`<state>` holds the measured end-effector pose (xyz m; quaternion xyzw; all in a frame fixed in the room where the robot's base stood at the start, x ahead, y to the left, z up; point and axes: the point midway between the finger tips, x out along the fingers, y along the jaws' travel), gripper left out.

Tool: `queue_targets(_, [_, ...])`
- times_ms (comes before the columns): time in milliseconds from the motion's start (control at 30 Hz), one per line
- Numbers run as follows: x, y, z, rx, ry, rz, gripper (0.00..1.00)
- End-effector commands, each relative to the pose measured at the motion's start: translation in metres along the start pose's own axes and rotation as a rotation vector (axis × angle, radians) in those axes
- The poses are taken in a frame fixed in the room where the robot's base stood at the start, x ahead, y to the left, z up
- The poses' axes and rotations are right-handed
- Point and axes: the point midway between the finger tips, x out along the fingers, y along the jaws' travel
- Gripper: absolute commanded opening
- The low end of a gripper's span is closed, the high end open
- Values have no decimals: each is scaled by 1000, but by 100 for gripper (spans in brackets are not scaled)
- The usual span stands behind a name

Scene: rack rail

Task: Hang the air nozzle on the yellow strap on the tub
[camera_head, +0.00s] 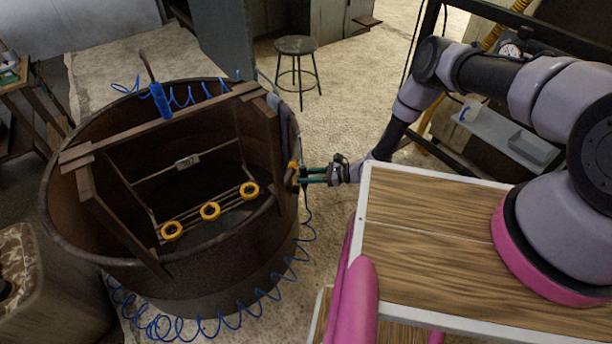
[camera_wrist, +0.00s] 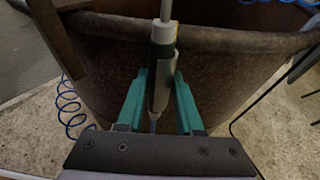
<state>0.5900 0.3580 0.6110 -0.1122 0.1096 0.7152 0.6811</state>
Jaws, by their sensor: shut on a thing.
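My gripper (camera_head: 310,176) reaches in from the right to the outer right side of the rusty tub (camera_head: 235,258). In the wrist view its teal fingers (camera_wrist: 160,97) are shut on the grey air nozzle (camera_wrist: 161,88). The nozzle stands about upright against the tub's rim (camera_wrist: 220,42), its pale tube rising above. In the head view a small yellow piece (camera_head: 294,172) shows at the fingertips. I cannot tell whether it is the strap or part of the nozzle, nor whether the nozzle touches the tub.
A blue coiled hose (camera_head: 240,318) loops around the tub's front. A grey cloth (camera_head: 287,125) hangs right. A stool (camera_head: 296,46) stands behind.

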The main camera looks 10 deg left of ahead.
Motion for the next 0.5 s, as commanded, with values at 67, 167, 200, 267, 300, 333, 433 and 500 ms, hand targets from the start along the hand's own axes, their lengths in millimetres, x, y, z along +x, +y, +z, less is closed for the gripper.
queue_targets(67, [0,0,0,0,-1,0,8])
queue_targets(167, [0,0,-1,0,-1,0,8])
queue_targets(200, [1,0,-1,0,-1,0,8])
queue_targets(267, [1,0,-3,-1,-1,-1,8])
queue_targets(300, [2,-1,-4,-1,-1,-1,8])
queue_targets(333, [2,-1,-5,-1,-1,-1,8])
queue_targets(433, [3,0,-9,-1,-1,0,8])
queue_targets(500, [4,0,-11,-1,-1,0,8])
